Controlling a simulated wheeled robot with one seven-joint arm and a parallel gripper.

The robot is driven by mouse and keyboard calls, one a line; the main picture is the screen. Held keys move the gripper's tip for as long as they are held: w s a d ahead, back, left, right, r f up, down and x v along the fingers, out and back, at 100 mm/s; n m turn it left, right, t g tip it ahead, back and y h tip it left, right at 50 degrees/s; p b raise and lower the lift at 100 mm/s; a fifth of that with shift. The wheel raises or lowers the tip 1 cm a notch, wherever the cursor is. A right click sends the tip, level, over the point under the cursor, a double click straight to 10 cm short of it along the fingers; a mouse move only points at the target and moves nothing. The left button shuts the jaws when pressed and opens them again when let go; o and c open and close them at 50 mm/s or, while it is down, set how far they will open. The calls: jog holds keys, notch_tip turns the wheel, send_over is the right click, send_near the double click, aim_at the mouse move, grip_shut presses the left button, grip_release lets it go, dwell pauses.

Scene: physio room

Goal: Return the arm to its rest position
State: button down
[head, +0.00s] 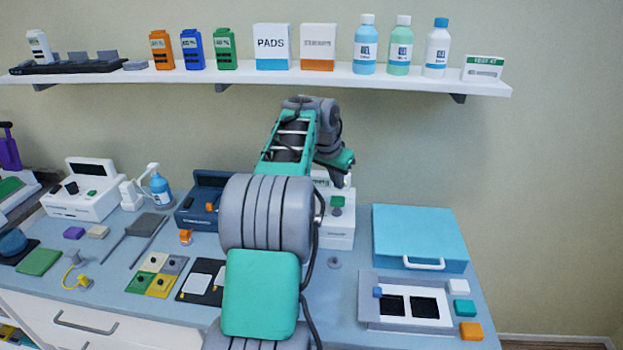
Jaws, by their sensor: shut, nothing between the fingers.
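My arm rises from the bottom middle of the head view and reaches over the bench toward the wall. My gripper (338,181) hangs at its far end, right of the green forearm, below the shelf and in front of a white device (340,232). It is small here and partly covered by the wrist, but it looks shut and empty. My arm hides part of the bench middle.
The white wall shelf (330,79) holds bottles, boxes and coloured units. The blue bench (345,335) carries a blue case (420,232), a tray with two dark recesses (366,312), a blue device (205,205) and a white console (85,205). Air right of the gripper is clear.

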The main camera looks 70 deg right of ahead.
notch_tip(320, 180, up, 3)
jog(key=shift+f+p, duration=0.1)
jog(key=shift+p, duration=0.75)
jog(key=shift+f, duration=0.1)
